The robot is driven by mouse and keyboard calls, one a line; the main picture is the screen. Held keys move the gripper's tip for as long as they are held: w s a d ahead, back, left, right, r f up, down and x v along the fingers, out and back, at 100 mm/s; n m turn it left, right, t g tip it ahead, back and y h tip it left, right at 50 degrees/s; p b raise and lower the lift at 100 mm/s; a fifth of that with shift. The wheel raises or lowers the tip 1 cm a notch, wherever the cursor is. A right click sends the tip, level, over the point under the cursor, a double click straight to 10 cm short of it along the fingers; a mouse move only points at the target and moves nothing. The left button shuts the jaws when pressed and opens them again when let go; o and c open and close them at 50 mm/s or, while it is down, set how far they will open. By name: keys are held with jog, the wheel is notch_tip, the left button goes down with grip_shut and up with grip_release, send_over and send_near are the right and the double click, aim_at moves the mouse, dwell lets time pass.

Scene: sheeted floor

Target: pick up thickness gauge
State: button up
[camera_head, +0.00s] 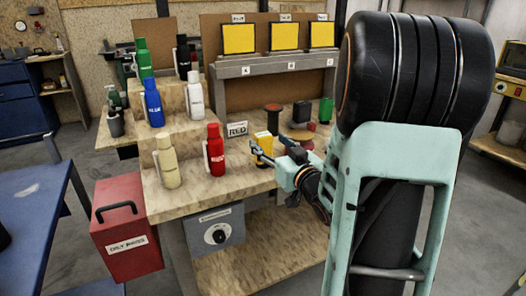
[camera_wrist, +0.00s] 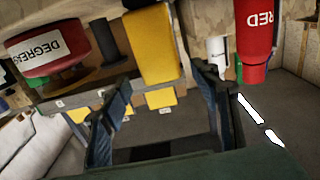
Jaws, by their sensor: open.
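A yellow upright body (camera_head: 264,142), which I take for the thickness gauge, stands on the workbench (camera_head: 240,180) near its front edge. In the wrist view this yellow body (camera_wrist: 150,42) fills the upper middle, with its lower end between the fingertips in the picture. My gripper (camera_head: 257,151) is open, its fingers pointing left in front of the yellow body. In the wrist view the two dark fingers of my gripper (camera_wrist: 160,74) are spread wide and hold nothing. The fingers partly hide the gauge in the head view; whether they touch it I cannot tell.
A red bottle (camera_head: 215,152) and a cream bottle (camera_head: 166,162) stand left of my gripper. A red bin (camera_head: 126,228) is on the floor.

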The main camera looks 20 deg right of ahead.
aim_at(266, 140)
jog(key=w, duration=0.4)
jog(key=shift+a+f, duration=0.1)
jog(key=shift+a, duration=0.1)
jog(key=c, duration=1.5)
